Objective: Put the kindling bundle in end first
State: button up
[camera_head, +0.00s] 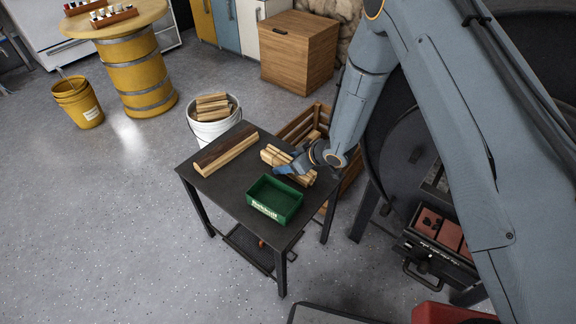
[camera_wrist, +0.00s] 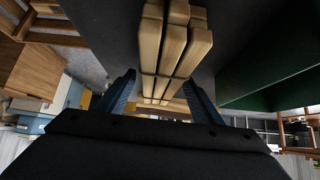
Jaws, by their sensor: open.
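The kindling bundle (camera_head: 283,161), several pale square sticks side by side, lies on the dark table (camera_head: 222,191) near its back right edge. My gripper (camera_head: 292,168) is at the bundle from the right, low over the table. In the wrist view the bundle (camera_wrist: 174,50) runs between the two spread fingers of my gripper (camera_wrist: 158,92), with a finger on each side. The fingers are open and no grip on the sticks shows. The stove (camera_head: 400,150) stands at the right, partly hidden behind my arm; I cannot make out its opening clearly.
A green box (camera_head: 274,208) sits on the table just in front of the bundle. A split log (camera_head: 226,152) lies at the left. A white bucket of wood (camera_head: 213,130) and a wooden crate (camera_head: 352,172) stand behind the table. A drawer of red bricks (camera_head: 440,240) is under the stove.

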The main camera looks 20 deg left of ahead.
aim_at(288, 161)
jog(key=c, duration=1.2)
jog(key=shift+r, duration=0.15)
notch_tip(288, 161, up, 10)
jog(key=shift+f, duration=0.1)
jog(key=o, duration=0.5)
grip_shut()
jog(key=shift+s, duration=0.1)
